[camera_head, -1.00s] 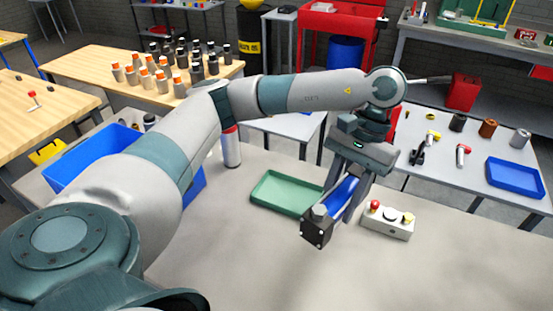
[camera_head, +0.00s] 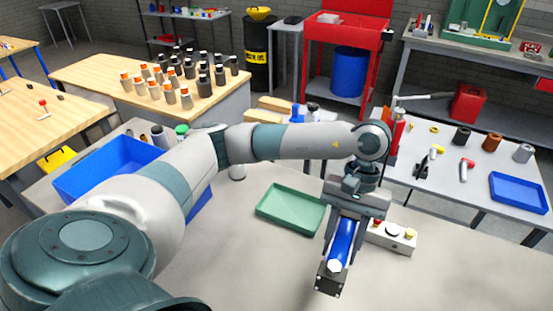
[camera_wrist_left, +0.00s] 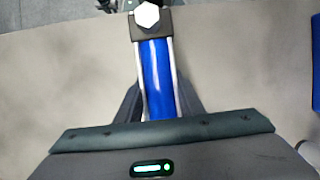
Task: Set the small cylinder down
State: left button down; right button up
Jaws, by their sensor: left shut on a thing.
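The small cylinder (camera_head: 343,242) is blue, with a dark square end block and a pale hex tip at its near end. My left gripper (camera_head: 341,235) is shut on it and holds it over the grey table, near the front. In the left wrist view the blue cylinder (camera_wrist_left: 157,78) lies lengthwise between the fingers of the left gripper (camera_wrist_left: 158,100), its dark end block pointing away from the palm. I cannot tell whether it touches the table. My right gripper is not in view.
A green tray (camera_head: 263,211) lies left of the cylinder, and a white button box (camera_head: 402,243) stands close behind on the right. A blue bin (camera_head: 72,187) stands at the table's left. The grey tabletop (camera_head: 240,275) in front is clear.

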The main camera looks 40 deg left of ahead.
aim_at(340, 287)
pick_arm(q)
jog(key=s+d+f+n+p, duration=0.1)
jog(key=n, duration=0.1)
jog(key=s+d+f+n+t+h+p, duration=0.1)
jog(key=s+d+f+n, duration=0.1)
jog(key=s+d+f+n+h+p, duration=0.1)
jog(key=s+n+p, duration=0.1)
jog(key=shift+s+d+f+n+t, duration=0.2)
jog(key=shift+f+n+t, duration=0.1)
jog(key=shift+n, duration=0.1)
jog(key=s+d+r+n+t+h+p, duration=0.1)
jog(key=s+d+n+t+p, duration=0.3)
jog(key=s+n, duration=0.3)
jog(key=d+n+p, duration=0.1)
jog(key=n, duration=0.2)
jog(key=shift+s+d+r+n, duration=0.15)
jog(key=shift+s+r+n, duration=0.15)
jog(key=shift+s, duration=0.1)
jog(key=shift+f, duration=0.1)
